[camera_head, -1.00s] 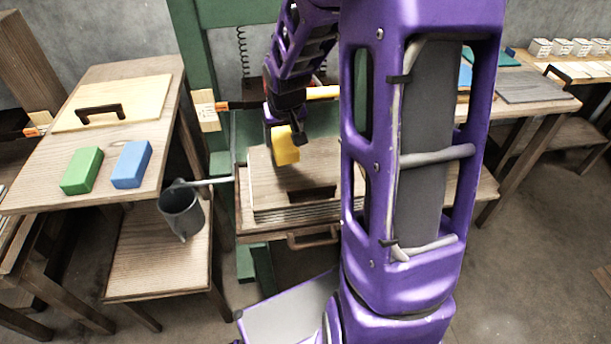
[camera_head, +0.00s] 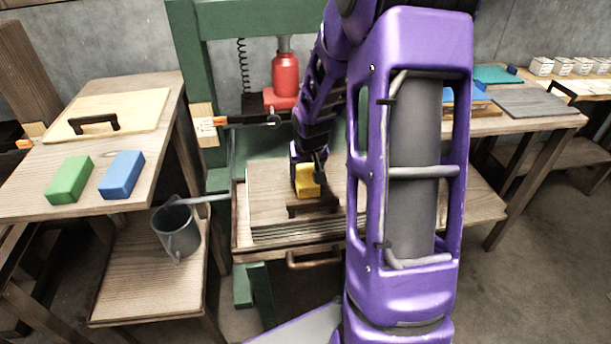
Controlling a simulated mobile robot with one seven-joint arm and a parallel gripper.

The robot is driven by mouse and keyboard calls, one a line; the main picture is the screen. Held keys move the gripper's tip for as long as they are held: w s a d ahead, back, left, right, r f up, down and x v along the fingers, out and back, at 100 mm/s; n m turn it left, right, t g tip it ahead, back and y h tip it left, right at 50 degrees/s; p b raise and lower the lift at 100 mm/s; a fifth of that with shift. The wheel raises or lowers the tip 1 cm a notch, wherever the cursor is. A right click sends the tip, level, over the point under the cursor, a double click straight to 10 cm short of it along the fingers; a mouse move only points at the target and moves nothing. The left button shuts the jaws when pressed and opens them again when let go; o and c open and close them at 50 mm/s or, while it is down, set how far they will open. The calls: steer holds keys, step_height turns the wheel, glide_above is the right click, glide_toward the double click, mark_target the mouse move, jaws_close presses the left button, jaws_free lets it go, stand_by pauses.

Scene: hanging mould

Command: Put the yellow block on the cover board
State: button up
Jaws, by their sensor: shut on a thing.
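The yellow block (camera_head: 307,181) is between the fingers of my gripper (camera_head: 308,172), which is shut on it. The block is at or just over the top of the wooden cover board (camera_head: 268,187); whether it touches the board I cannot tell. The cover board has a dark handle (camera_head: 312,207) near its front edge and lies on a layered stack in a wooden tray in the green press frame. My arm hides the right part of the board.
A green block (camera_head: 69,180) and a blue block (camera_head: 122,176) lie on the left table beside a board with a black handle (camera_head: 93,124). A grey watering can (camera_head: 176,232) stands on a lower shelf. A red jack (camera_head: 285,75) stands behind the cover board.

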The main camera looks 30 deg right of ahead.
steer(key=shift+f, duration=0.3)
steer(key=o, duration=1.5)
steer(key=shift+c, duration=0.2)
steer(key=shift+r, duration=0.2)
steer(key=p+v, duration=0.3)
steer(key=v, duration=0.9)
steer(key=shift+a, duration=0.15)
